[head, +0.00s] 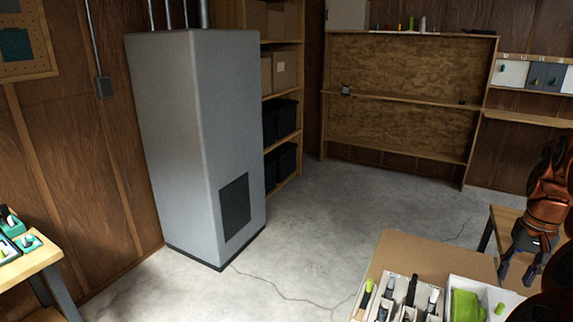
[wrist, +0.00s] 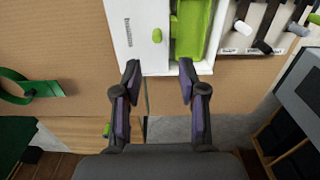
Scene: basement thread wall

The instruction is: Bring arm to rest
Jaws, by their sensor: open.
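My arm shows at the right edge of the head view, bent downward, with my gripper (head: 517,272) hanging at its lower end. In the wrist view my gripper (wrist: 159,75) is open, its two dark fingers spread apart with nothing between them. The fingertips appear over the near edge of a white tray (wrist: 122,30) that holds a bright green piece (wrist: 193,35). I cannot tell how far above it they are. The tray also shows in the head view (head: 485,287), just left of my gripper.
A brown board (head: 432,252) carries white holders with several dark-handled tools (head: 411,290). A green tape-like loop (wrist: 30,88) lies left in the wrist view. A grey cabinet (head: 190,130) stands left of clear concrete floor (head: 330,220). Wooden shelving (head: 400,95) lines the back wall.

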